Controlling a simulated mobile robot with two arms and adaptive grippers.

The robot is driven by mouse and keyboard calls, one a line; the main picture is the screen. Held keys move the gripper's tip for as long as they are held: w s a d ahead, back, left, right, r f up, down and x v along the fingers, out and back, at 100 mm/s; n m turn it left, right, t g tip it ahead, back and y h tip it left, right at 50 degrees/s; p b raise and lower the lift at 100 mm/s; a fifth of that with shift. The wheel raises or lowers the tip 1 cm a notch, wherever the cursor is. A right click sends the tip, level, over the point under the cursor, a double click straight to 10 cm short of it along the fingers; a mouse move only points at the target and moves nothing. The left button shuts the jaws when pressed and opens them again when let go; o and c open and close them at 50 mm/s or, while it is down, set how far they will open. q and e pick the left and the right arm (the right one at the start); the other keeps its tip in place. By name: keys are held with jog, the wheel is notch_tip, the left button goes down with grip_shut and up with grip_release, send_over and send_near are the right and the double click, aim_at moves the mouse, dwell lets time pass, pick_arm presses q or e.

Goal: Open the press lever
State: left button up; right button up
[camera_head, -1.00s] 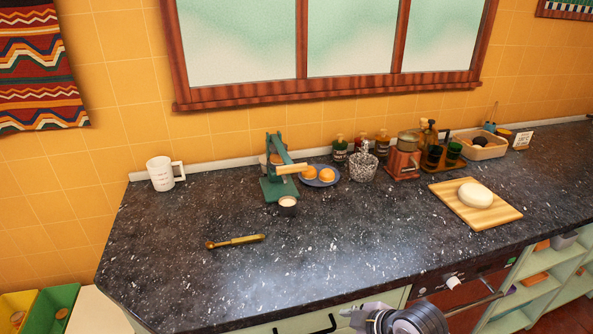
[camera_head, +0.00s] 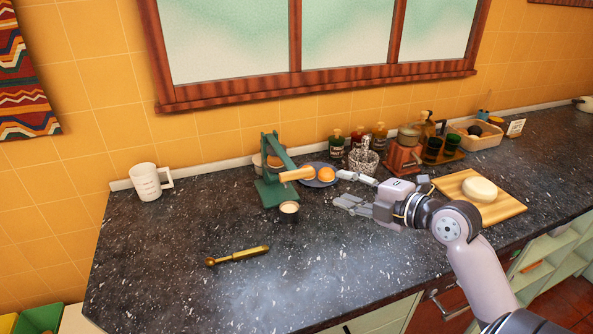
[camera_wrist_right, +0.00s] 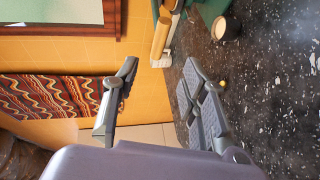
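The green press (camera_head: 268,184) stands on the dark counter (camera_head: 200,225). Its lever slants down to the right and ends in a light wooden handle (camera_head: 297,174). A small cup (camera_head: 289,211) is at the front of the press. My right gripper (camera_head: 344,190) is open and empty, to the right of the handle and apart from it, with its fingers pointing left. In the right wrist view, the handle (camera_wrist_right: 160,38) lies beyond the open fingers (camera_wrist_right: 158,75), with part of the green press (camera_wrist_right: 212,10) at the top. My left gripper is out of view.
A blue plate with oranges (camera_head: 326,174) is behind the handle. Bottles, a speckled pot (camera_head: 363,160) and a brown grinder (camera_head: 403,157) stand behind my right gripper. A brass tool (camera_head: 238,256) lies in front. A measuring cup (camera_head: 147,182) is at left; the front-left counter is mostly clear.

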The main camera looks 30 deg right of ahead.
jog(key=p, duration=0.2)
send_near(302, 176)
jog(key=w, duration=0.2)
jog(key=p+x, duration=0.2)
jog(key=x, duration=0.7)
jog(key=shift+a+f+p, duration=0.1)
jog(key=shift+a+p, duration=0.05)
jog(key=shift+p, duration=0.25)
jog(key=shift+w, duration=0.15)
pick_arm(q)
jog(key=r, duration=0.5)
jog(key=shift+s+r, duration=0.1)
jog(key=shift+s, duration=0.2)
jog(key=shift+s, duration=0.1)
pick_arm(e)
jog(key=shift+c, duration=0.7)
jog(key=shift+f, duration=0.1)
grip_shut()
